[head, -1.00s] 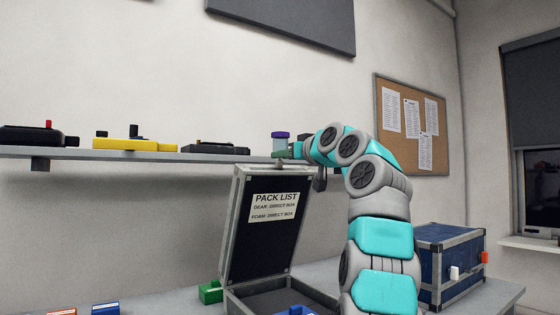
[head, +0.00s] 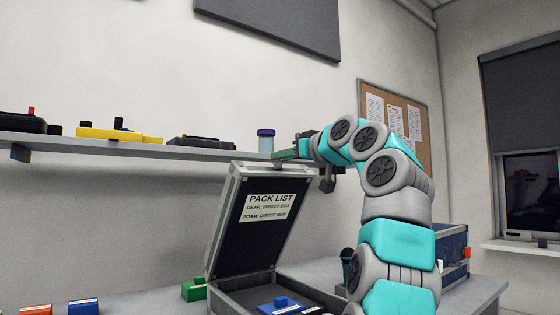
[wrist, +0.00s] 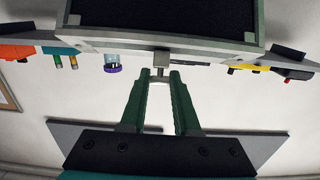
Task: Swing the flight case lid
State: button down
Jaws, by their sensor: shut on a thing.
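The flight case lid (head: 254,226) stands up from its case base (head: 235,298) on the bench, leaning. Its dark inside face carries a "PACK LIST" label (head: 270,207) naming a direct box. My gripper (head: 284,155) is at the lid's top edge. In the wrist view my green gripper fingers (wrist: 160,76) are closed around a small metal tab (wrist: 161,59) on the lid's rim. A blue box (head: 281,304) shows inside the base. My arm hides part of the case's right side.
A wall shelf (head: 90,147) behind the lid bears a yellow device (head: 110,134), black devices (head: 200,142) and a purple-capped jar (head: 266,142). A green block (head: 193,291) stands left of the case. A blue case (head: 453,250) stands right, partly behind my arm.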

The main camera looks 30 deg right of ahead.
jog(key=shift+s, duration=0.35)
jog(key=s+f+b, duration=0.7)
jog(key=s+b, duration=0.2)
jog(key=shift+s+d+b, duration=0.25)
jog(key=shift+d+b, duration=0.1)
jog(key=shift+d, duration=0.05)
dwell(0.5)
jog(key=shift+f, duration=0.15)
